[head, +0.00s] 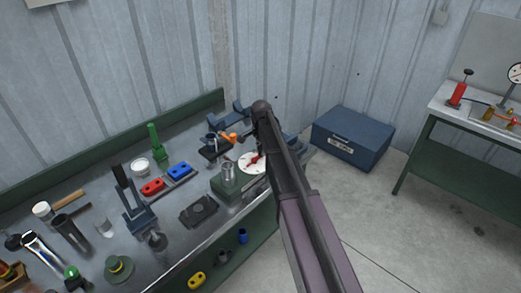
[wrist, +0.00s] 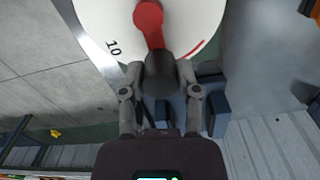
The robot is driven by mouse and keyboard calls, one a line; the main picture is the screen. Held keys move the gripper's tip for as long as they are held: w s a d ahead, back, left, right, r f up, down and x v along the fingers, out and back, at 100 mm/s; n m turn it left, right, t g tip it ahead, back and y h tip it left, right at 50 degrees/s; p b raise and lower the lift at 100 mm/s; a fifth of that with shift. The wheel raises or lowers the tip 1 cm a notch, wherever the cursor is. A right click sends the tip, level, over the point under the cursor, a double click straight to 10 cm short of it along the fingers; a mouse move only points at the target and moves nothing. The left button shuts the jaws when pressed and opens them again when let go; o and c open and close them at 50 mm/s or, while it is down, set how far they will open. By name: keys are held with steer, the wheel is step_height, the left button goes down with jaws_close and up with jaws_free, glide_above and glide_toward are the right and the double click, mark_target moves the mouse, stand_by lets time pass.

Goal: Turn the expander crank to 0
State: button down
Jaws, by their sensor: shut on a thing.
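The expander (head: 226,184) is a green block with a metal cylinder on the workbench. A white dial (head: 244,164) with a red crank (head: 254,158) is on its right side. In the wrist view the dial (wrist: 100,22) fills the top, with a "10" mark at left and a red arc at right. The red crank arm (wrist: 148,18) runs down from the top to a dark handle (wrist: 160,75). My gripper (wrist: 160,70) is shut on this handle, one finger on each side. No 0 mark is visible. In the head view my arm hides the gripper.
The bench (head: 85,215) is crowded left of the expander: a black tray (head: 198,211), red (head: 153,187) and blue (head: 180,172) blocks, and a blue-grey lever press (head: 135,210). A blue box (head: 352,138) stands on the floor at right. Open floor lies in front of it.

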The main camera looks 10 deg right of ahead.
steer(key=shift+s, duration=0.1)
steer(key=shift+c, duration=1.6)
jaws_free()
steer(key=shift+w+n, duration=0.2)
steer(key=shift+n, duration=0.1)
